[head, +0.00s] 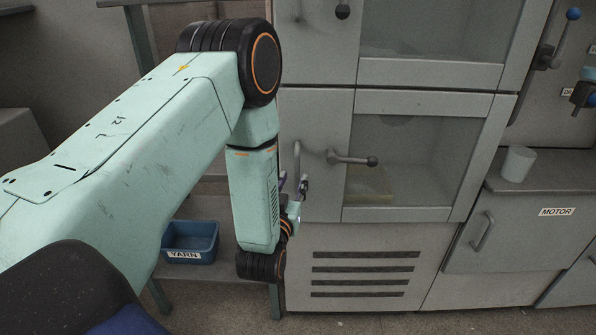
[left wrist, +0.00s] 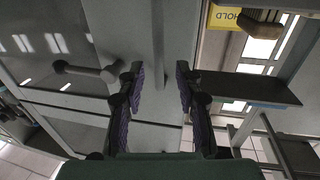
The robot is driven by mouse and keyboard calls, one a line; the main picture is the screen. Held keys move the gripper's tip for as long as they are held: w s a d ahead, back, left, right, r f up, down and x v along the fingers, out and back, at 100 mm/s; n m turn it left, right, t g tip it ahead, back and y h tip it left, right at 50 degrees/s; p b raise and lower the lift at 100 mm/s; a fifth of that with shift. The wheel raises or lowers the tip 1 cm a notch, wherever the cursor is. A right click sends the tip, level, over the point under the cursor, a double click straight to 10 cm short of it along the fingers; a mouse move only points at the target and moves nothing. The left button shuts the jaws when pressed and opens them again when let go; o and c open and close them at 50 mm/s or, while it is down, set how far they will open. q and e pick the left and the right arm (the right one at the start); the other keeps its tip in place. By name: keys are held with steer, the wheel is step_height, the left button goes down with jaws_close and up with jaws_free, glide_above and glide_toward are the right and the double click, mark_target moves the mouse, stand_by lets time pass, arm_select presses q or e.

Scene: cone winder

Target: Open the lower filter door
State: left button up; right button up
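The lower filter door (head: 495,135) has a grey frame and a glass window, and it looks shut in the head view. A lever with a dark ball knob (head: 355,159) is on its left side; the lever also shows in the left wrist view (left wrist: 85,71). A vertical grey bar handle (head: 297,160) stands left of the lever. My left gripper (head: 295,203) is at the lower end of this bar, partly hidden by my arm. In the left wrist view its two fingers (left wrist: 157,85) are apart, with a grey bar between them and gaps on both sides. My right gripper is not in view.
An upper glass door (head: 440,73) is above, and a slotted vent panel (head: 365,275) below. A blue YARN bin (head: 192,240) sits on a low shelf at left. A grey cup (head: 517,163) stands on the MOTOR cabinet (head: 515,235) at right. The floor in front shows clear.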

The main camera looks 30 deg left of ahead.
mark_target(297, 172)
arm_select(q)
steer(key=x, duration=0.4)
steer(key=shift+d, duration=0.1)
steer(key=shift+w+a, duration=0.3)
steer(key=shift+w, duration=0.35)
steer(key=shift+d, duration=0.1)
steer(key=shift+c, duration=0.5)
jaws_close()
